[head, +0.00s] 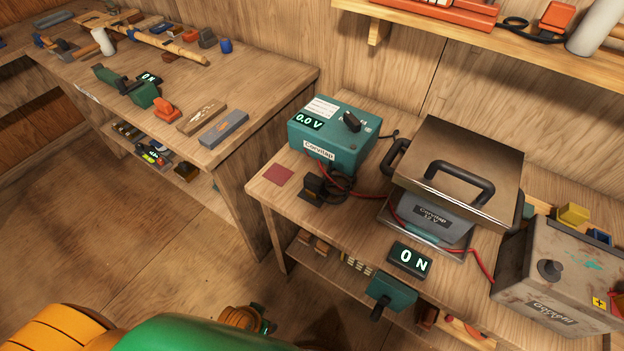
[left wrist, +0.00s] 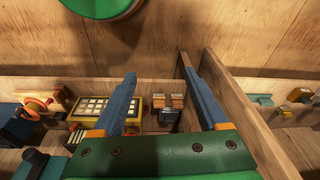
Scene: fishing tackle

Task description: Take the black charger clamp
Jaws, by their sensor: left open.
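The black charger clamp (head: 316,188) lies on the right bench, in front of the teal charger (head: 330,143) and beside a small dark red square. A dark red cable runs close by it. The charger's display reads 0.0 V. My left gripper (left wrist: 157,65) shows in the left wrist view with its two blue fingers wide apart and nothing between them. I cannot make out the clamp in that view. In the head view, a green and yellow arm part of mine fills the bottom left, and I cannot make out the fingers. My right gripper is not in view.
A battery under a brown lid with black handles (head: 470,171) stands right of the charger. A worn grey battery (head: 560,271) is at far right. A yellow box (left wrist: 92,107) shows below my fingers.

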